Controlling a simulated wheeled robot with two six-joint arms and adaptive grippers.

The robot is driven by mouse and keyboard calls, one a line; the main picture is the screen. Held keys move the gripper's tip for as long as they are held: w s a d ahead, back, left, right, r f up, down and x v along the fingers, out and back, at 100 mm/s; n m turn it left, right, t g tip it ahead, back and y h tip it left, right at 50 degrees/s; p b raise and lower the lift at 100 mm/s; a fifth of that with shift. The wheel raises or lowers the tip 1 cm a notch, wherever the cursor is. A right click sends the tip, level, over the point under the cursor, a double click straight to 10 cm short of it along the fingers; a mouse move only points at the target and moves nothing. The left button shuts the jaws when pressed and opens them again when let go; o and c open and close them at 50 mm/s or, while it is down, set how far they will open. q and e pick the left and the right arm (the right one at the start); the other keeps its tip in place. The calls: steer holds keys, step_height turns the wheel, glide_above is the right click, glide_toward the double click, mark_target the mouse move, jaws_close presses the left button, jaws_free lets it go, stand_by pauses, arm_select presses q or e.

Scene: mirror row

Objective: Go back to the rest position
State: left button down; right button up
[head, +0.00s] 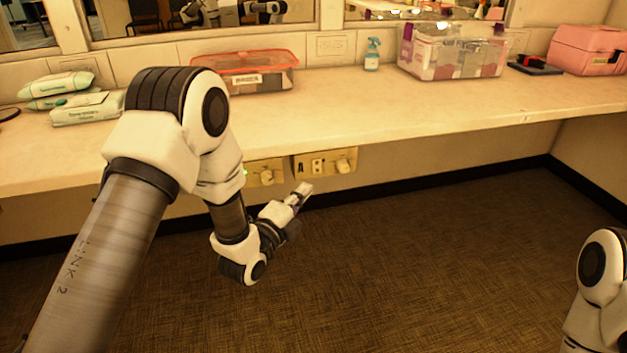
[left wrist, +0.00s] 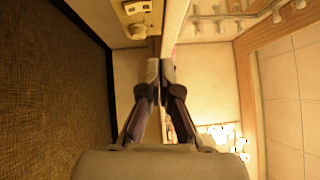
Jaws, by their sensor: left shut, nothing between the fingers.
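My left gripper (head: 301,194) is in front of the counter's front side, below the level of its top. It points up and to the right in the head view. In the left wrist view its two fingers (left wrist: 160,72) are together, with nothing between them. My left arm crosses the left half of the head view and hides part of the counter. Part of my right arm shows at the lower right edge of the head view; the right gripper is not in view.
The long counter (head: 400,115) holds wipe packs (head: 87,108), an orange-lidded box (head: 262,80), a spray bottle (head: 372,55), a clear bin (head: 450,55) and a pink case (head: 588,50). An outlet panel (head: 325,164) is below it. The carpet (head: 430,260) is clear.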

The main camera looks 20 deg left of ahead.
arm_select(q)
steer(key=shift+v, duration=1)
steer(key=shift+s+r, duration=0.1)
steer(key=shift+r, duration=0.1)
steer(key=s+f+n+g+y, duration=0.1)
steer(key=s+f+n+g, duration=0.15)
steer(key=s+f, duration=0.4)
steer(key=s+f+n+g, duration=0.1)
steer(key=s+f+g, duration=0.3)
steer(key=f, duration=0.6)
steer(key=s+f+n+g+y, duration=0.1)
steer(key=s+f+n+g, duration=0.15)
steer(key=s+f, duration=0.4)
steer(key=s+a+f+n+g+y, duration=0.1)
steer(key=s+f+n+g, duration=0.5)
steer(key=s, duration=0.4)
steer(key=s+a+f+n+g+y, duration=0.15)
steer(key=s+n+g, duration=0.25)
steer(key=s+n, duration=0.55)
step_height(320, 180, up, 24)
steer(key=p, duration=2.4)
steer(key=shift+w+d+p, duration=0.15)
steer(key=shift+p, duration=0.25)
